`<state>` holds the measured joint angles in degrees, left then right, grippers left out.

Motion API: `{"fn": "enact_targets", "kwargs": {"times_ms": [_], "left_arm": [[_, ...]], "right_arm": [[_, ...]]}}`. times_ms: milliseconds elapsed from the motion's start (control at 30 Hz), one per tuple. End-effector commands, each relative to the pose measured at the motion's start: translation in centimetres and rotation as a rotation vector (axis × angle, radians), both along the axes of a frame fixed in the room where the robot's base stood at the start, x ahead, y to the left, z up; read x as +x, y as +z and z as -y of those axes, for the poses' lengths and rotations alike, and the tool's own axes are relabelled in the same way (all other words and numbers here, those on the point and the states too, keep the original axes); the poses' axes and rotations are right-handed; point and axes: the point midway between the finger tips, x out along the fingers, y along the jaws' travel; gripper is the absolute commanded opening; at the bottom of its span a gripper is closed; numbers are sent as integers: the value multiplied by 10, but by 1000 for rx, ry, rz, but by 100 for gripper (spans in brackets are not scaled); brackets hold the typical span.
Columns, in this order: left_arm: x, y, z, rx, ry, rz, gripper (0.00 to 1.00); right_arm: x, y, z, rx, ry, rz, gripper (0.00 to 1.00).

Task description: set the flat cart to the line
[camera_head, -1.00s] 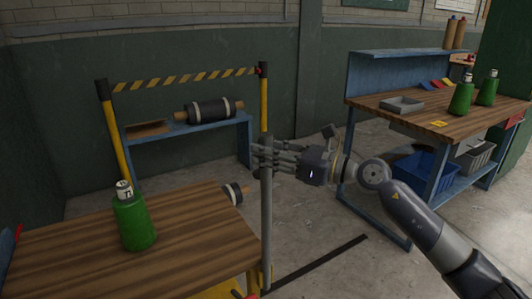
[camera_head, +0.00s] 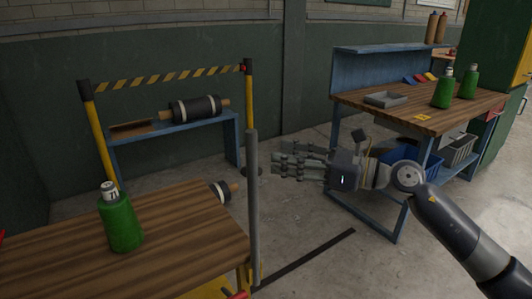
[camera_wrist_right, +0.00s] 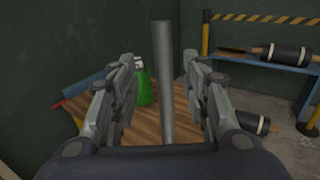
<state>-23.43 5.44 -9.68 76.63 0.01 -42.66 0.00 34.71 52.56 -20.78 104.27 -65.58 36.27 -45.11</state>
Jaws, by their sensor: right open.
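The flat cart has a wooden top (camera_head: 180,245) with yellow parts beneath and a grey upright post (camera_head: 253,205) at its right end. A green bottle (camera_head: 120,222) stands on the cart top and also shows in the right wrist view (camera_wrist_right: 145,88). A dark line (camera_head: 308,257) runs along the floor to the right of the cart. My right gripper (camera_head: 280,165) is open and empty, just right of the post, its fingers pointing at it. In the right wrist view the post (camera_wrist_right: 164,85) stands between the open fingers, apart from both. My left gripper is not in view.
A blue bench (camera_head: 175,128) with a dark roller (camera_head: 195,109) stands behind a striped barrier (camera_head: 170,78). A blue workbench (camera_head: 410,105) with green bottles and a grey tray (camera_head: 386,99) stands right. Another roller (camera_head: 221,192) is behind the cart. Floor around the line is clear.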

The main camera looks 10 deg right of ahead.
Motion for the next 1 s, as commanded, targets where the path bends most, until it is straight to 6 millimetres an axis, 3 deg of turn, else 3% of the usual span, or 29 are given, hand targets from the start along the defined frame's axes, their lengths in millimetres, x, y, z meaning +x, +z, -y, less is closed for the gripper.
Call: {"fn": "enact_targets", "kwargs": {"times_ms": [267,800,933,1000], "left_arm": [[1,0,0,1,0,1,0],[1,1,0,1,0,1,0],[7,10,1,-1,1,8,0],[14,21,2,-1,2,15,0]], "right_arm": [[-16,-1,21,-1,0,-1,43],[-17,0,22,6,0,-2,43],[-18,0,14,112,-9,-33,43],[-18,2,7,244,-29,-75,43]]}}
